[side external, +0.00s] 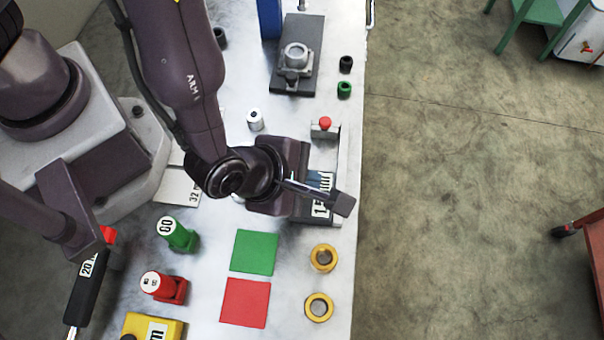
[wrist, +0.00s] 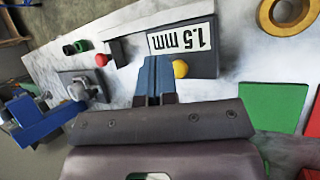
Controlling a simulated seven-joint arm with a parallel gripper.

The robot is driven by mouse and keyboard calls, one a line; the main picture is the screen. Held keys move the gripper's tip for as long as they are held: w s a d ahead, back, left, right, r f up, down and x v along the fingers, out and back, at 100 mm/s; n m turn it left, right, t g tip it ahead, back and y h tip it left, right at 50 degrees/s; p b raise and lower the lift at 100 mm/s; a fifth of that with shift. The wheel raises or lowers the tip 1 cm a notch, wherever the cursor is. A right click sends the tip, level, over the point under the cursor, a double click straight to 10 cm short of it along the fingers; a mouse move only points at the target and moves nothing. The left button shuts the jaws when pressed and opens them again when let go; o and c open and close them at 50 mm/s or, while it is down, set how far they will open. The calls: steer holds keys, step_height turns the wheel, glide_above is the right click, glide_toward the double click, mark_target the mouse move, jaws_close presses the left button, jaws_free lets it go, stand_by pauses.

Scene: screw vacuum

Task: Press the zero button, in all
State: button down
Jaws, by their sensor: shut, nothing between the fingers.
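In the wrist view a round yellow button (wrist: 180,68) sits on a dark device with a white "1.5 mm" label (wrist: 182,38). I can read no "zero" marking on it. My gripper (wrist: 157,62) is shut and empty, its blue fingers just left of the yellow button. I cannot tell whether they touch the device. In the side external view my gripper (side external: 321,183) is over the same device, whose label (side external: 320,208) shows partly; the yellow button is hidden there. A red button (side external: 325,122) on a small grey block stands beyond; it also shows in the wrist view (wrist: 101,59).
A green square (side external: 254,252) and a red square (side external: 245,303) lie on the table near two yellow rings (side external: 323,257). A dark fixture (side external: 296,70) stands at the back. The table's right edge is close.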

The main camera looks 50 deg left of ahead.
steer(key=shift+f, duration=0.1)
stand_by(0.7)
steer(key=shift+f, duration=0.35)
steer(key=shift+f, duration=0.4)
stand_by(0.6)
steer(key=shift+r, duration=0.85)
steer(key=shift+r, duration=2.5)
